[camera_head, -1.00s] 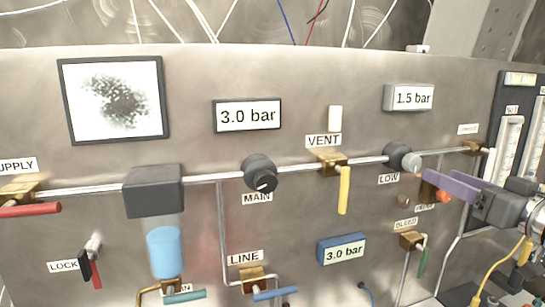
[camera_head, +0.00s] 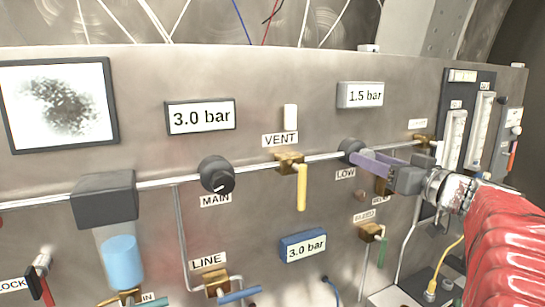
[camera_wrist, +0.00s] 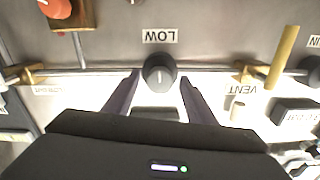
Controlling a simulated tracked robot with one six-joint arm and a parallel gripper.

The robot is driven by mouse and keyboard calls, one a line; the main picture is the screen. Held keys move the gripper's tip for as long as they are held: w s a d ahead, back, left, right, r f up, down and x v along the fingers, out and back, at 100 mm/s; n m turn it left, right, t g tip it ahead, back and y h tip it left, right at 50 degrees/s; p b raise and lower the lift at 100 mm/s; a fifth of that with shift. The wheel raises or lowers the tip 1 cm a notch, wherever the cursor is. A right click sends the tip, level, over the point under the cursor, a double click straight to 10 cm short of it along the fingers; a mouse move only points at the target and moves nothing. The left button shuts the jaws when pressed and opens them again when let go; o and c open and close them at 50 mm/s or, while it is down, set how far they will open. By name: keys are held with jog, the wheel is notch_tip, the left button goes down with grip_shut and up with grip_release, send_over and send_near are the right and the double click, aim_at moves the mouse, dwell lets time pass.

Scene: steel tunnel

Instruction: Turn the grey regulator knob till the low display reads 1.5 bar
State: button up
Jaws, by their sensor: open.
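The grey regulator knob (camera_head: 351,150) sits on the pipe above the LOW label, partly behind my gripper in the head view. The low display (camera_head: 361,95) above it reads 1.5 bar. My gripper (camera_head: 362,160) has purple fingers and is open. In the wrist view, the knob (camera_wrist: 159,70) appears upside down, just beyond and between the tips of my open gripper (camera_wrist: 158,80). The fingers stand to either side, with visible gaps, and I see no contact there.
The black MAIN knob (camera_head: 217,175) and the yellow VENT lever (camera_head: 302,186) are to the left on the same pipe. The main display (camera_head: 201,117) and a blue-framed display (camera_head: 303,246) both read 3.0 bar. Flowmeter tubes (camera_head: 454,137) stand at the right.

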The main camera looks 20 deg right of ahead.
jog(key=c, duration=1)
jog(key=shift+c, duration=0.2)
jog(key=shift+m, duration=0.7)
jog(key=o, duration=1)
jog(key=shift+o, duration=0.2)
jog(key=s, duration=1.3)
jog(key=shift+s+d, duration=0.2)
jog(key=shift+s, duration=0.2)
